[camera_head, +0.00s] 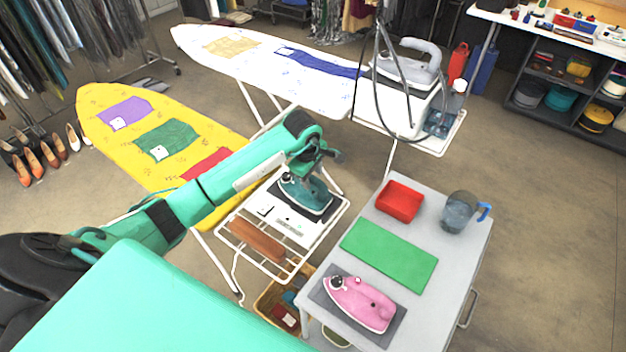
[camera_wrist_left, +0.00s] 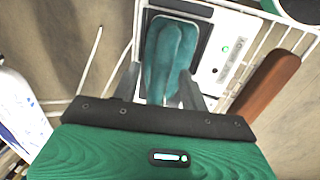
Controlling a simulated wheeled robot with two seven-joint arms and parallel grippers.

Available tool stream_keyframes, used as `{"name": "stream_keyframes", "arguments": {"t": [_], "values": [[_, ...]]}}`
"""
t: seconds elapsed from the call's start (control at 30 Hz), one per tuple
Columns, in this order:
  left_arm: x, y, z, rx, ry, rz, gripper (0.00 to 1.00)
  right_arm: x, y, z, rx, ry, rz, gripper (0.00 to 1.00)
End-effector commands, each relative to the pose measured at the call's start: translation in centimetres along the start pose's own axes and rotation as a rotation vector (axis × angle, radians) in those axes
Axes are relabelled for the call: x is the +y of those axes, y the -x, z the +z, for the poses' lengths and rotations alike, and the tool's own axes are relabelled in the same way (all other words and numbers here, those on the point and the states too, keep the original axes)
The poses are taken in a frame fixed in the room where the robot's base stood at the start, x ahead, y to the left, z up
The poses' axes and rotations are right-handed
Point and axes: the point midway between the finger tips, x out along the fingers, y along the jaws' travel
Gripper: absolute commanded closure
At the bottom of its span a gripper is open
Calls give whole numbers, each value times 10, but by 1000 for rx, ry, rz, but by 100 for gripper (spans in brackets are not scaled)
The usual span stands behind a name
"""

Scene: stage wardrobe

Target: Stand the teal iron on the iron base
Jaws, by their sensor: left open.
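The teal iron (camera_head: 312,194) lies on the dark plate of the white iron base (camera_head: 293,222), on the wire rack at the end of the yellow ironing board. In the left wrist view the teal iron (camera_wrist_left: 170,52) lies ahead, with the base's white panel (camera_wrist_left: 222,55) to its right. My left gripper (camera_head: 304,170) is just over the teal iron, partly hidden by its own wrist. In the left wrist view its open fingers (camera_wrist_left: 160,82) stand either side of the iron's near end; contact cannot be told. My right gripper is out of view.
A brown bar (camera_head: 257,240) lies on the rack beside the base. A grey table (camera_head: 400,272) to the right carries a pink iron (camera_head: 358,302), a green mat, a red tray and a jug. A white ironing board (camera_head: 260,62) with a grey iron stands behind.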

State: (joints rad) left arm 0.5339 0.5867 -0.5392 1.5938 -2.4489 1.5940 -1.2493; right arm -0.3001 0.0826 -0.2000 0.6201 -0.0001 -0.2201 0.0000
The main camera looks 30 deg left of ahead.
Motion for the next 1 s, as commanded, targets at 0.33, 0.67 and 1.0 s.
{"name": "stream_keyframes", "arguments": {"t": [0.33,0.67,1.0], "values": [[0,72,0,2,-2,5,56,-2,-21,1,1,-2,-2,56],[0,97,1,0,-1,0,56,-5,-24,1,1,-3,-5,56],[0,97,0,0,-1,0,56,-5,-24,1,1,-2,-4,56]]}}
